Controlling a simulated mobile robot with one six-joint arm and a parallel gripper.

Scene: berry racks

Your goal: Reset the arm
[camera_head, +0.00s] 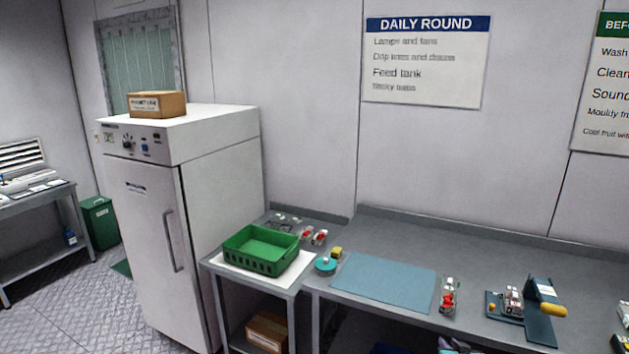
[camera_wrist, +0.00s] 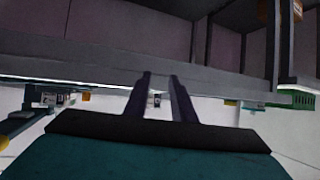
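My gripper (camera_wrist: 160,78) shows in the wrist view, its two dark fingers apart with a clear gap between them. No object is visibly held. A small pale and dark thing (camera_wrist: 156,100) appears between the fingers, seemingly beyond them. In the head view my gripper cannot be made out.
In the head view a grey bench (camera_head: 510,237) carries a blue mat (camera_head: 384,283), a punnet with red fruit (camera_head: 448,297) and a dark blue stand (camera_head: 540,318). A green crate (camera_head: 262,249) sits left, beside a white cabinet (camera_head: 222,190). The wrist view shows the bench edge (camera_wrist: 60,52).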

